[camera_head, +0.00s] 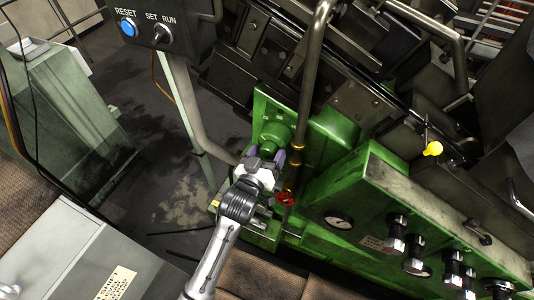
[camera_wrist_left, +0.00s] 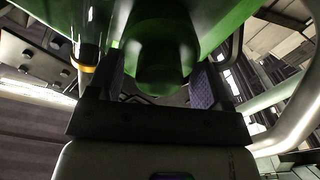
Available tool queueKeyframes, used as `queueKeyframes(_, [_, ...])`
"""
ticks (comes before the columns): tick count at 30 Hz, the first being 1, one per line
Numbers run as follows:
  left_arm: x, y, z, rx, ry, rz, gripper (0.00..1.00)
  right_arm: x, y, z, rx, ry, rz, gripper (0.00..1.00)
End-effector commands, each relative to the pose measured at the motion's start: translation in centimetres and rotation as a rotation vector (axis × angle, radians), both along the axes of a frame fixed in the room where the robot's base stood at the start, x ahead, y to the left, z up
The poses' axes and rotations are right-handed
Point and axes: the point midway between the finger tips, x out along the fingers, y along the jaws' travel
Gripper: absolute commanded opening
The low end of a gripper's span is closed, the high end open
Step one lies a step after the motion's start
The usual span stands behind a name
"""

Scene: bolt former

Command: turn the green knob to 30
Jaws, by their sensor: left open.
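The green knob (camera_head: 273,135) is a round, stepped part on the green machine housing, in the middle of the head view. My left gripper (camera_head: 264,158) is at its near side, with its two fingers apart. In the left wrist view the dark green knob (camera_wrist_left: 155,55) shows between the open fingers of my left gripper (camera_wrist_left: 160,80), with a finger on each side. I cannot tell whether the fingers touch it. No scale or number is readable on the knob. My right gripper is in neither view.
A red handwheel (camera_head: 284,199) and a vertical pipe with brass rings (camera_head: 293,163) stand close right of the gripper. A control box with a blue reset button (camera_head: 128,27) is at upper left. A gauge (camera_head: 339,219) and several black knobs are at lower right.

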Motion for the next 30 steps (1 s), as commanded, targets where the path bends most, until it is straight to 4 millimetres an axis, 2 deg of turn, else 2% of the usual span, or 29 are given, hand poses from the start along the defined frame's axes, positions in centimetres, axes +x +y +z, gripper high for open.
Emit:
queueKeyframes(4, [-0.01, 0.0, -0.01, 0.0, 0.0, 0.0, 0.73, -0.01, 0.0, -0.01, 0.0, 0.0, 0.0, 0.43])
queueKeyframes(19, [-0.03, 0.02, -0.02, 0.0, 0.0, 0.0, 0.25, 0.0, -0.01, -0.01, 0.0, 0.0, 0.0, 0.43])
queueKeyframes(30, [0.01, 0.06, 0.14, 0.076, -0.035, -0.001, 0.24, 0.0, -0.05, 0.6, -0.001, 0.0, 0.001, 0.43])
